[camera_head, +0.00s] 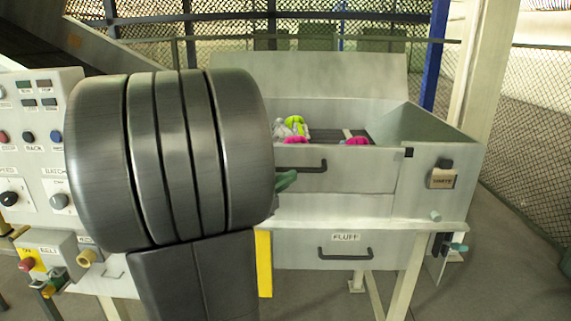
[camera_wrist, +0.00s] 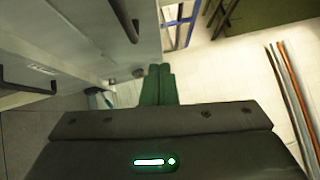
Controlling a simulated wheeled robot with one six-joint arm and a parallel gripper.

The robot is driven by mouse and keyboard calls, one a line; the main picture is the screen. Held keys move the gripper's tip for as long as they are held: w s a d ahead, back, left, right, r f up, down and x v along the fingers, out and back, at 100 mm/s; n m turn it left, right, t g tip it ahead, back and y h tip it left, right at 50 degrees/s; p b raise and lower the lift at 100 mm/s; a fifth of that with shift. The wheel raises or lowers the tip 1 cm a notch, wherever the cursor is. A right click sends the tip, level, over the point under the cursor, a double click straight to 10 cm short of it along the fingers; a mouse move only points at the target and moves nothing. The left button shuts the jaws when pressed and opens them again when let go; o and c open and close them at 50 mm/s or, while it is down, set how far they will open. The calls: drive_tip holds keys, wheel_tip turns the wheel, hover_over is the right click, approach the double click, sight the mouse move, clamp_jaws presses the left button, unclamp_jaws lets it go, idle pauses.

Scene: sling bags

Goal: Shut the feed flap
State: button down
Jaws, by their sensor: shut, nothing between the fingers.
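A grey machine has an open-topped bin. Its front panel (camera_head: 350,180) has a dark bar handle (camera_head: 302,166), and a broad plate (camera_head: 310,76) stands raised behind the bin. No label shows which part is the feed flap. Pink and yellow-green bundles (camera_head: 292,127) lie inside the bin. In the head view, the green tip of my gripper (camera_head: 287,180) shows just below the bar handle, mostly hidden by my arm. In the wrist view, the green fingers of my gripper (camera_wrist: 158,86) are together and empty, apart from the bar handle (camera_wrist: 125,20).
A lower drawer marked FLUFF (camera_head: 300,252) has its own handle (camera_head: 345,254). A control panel (camera_head: 35,150) with knobs and buttons stands at left. A cream post (camera_head: 482,70) and mesh fence (camera_head: 535,110) stand at right. Bare floor (camera_wrist: 235,75) shows right of my fingers.

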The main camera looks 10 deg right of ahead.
sight(317, 145)
drive_tip(key=p+x, duration=0.1)
drive_tip(key=x, duration=0.3)
drive_tip(key=w+p+x, duration=0.1)
drive_tip(key=x, duration=0.3)
drive_tip(key=w+a+p+x, duration=0.1)
drive_tip(key=p+x, duration=0.1)
drive_tip(key=x, duration=0.2)
drive_tip(key=shift+r, duration=0.1)
drive_tip(key=shift+w, duration=0.45)
drive_tip(key=shift+d+r, duration=0.1)
drive_tip(key=shift+w+d+r+y+p, duration=0.15)
drive_tip(key=shift+w+r+y+p, duration=0.25)
drive_tip(key=shift+p, duration=0.75)
drive_tip(key=shift+w+d+r+n+p, duration=0.1)
drive_tip(key=shift+w+r+n+p, duration=0.1)
drive_tip(key=shift+w+n+p, duration=0.25)
drive_tip(key=shift+w+d+n+g+y+p, duration=0.15)
drive_tip(key=shift+w+n+g+y+p, duration=0.15)
drive_tip(key=shift+w+n+y+p, duration=0.55)
drive_tip(key=shift+s+f+m+h, duration=0.1)
drive_tip(key=shift+s+m+h, duration=0.05)
drive_tip(key=shift+m+h, duration=0.25)
drive_tip(key=shift+s+f, duration=0.1)
